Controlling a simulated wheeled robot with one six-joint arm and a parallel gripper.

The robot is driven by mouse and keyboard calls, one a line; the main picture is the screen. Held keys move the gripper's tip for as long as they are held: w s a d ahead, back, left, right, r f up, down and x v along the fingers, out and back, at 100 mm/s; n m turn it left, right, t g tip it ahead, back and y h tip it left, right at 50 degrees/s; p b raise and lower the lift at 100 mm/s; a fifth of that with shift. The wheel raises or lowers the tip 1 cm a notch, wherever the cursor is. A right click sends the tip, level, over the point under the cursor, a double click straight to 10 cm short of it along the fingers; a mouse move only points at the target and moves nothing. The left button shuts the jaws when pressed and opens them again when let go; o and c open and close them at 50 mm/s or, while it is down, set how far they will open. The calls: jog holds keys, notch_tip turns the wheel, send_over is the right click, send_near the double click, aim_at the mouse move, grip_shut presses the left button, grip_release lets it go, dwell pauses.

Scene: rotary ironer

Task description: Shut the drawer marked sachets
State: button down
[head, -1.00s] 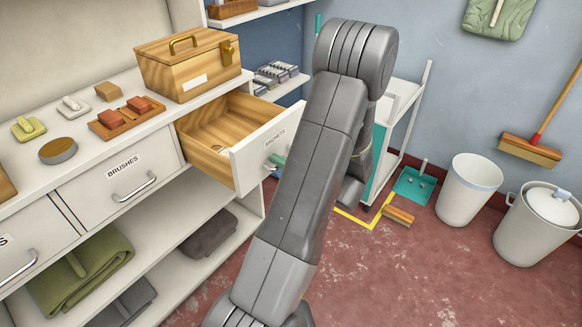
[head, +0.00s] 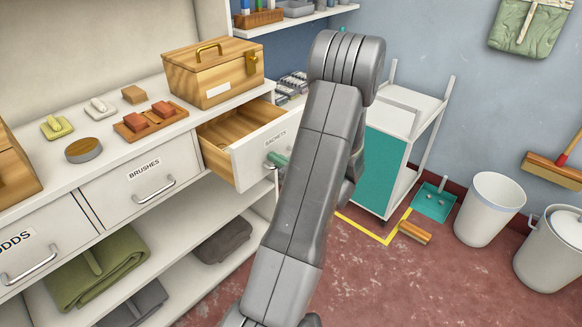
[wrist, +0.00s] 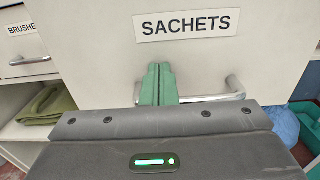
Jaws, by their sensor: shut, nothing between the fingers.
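The drawer marked sachets (head: 262,152) is partly open at the right end of the white counter unit, its wooden inside showing from above. Its white front and SACHETS label (wrist: 187,25) fill the wrist view. The metal bar handle (wrist: 232,90) is below the label. My gripper (wrist: 160,72) has green fingers, closed together and empty, pointing at the drawer front over the left part of the handle. The fingertips (head: 277,158) appear at or very near the front in the head view; exact contact is hidden. My arm covers the drawer's right side.
The closed brushes drawer (head: 140,183) is to the left. A wooden box (head: 212,75) stands on the counter above the open drawer. A white and teal trolley (head: 385,165) stands behind my arm. Bins (head: 488,208) are to the right, with open red floor in front.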

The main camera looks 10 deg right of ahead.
jog(key=b+x, duration=0.1)
jog(key=x, duration=1.5)
jog(key=shift+w+a, duration=0.1)
jog(key=shift+a, duration=0.05)
jog(key=shift+w+a, duration=0.15)
jog(key=shift+w, duration=0.1)
jog(key=shift+w+r, duration=0.1)
jog(key=shift+r, duration=0.25)
jog(key=shift+s+d+f+b, duration=0.2)
jog(key=shift+s+d+b, duration=0.05)
jog(key=shift+b, duration=0.1)
jog(key=v, duration=1.3)
jog(key=shift+s+d, duration=0.15)
jog(key=shift+s, duration=0.2)
jog(key=shift+f, duration=0.15)
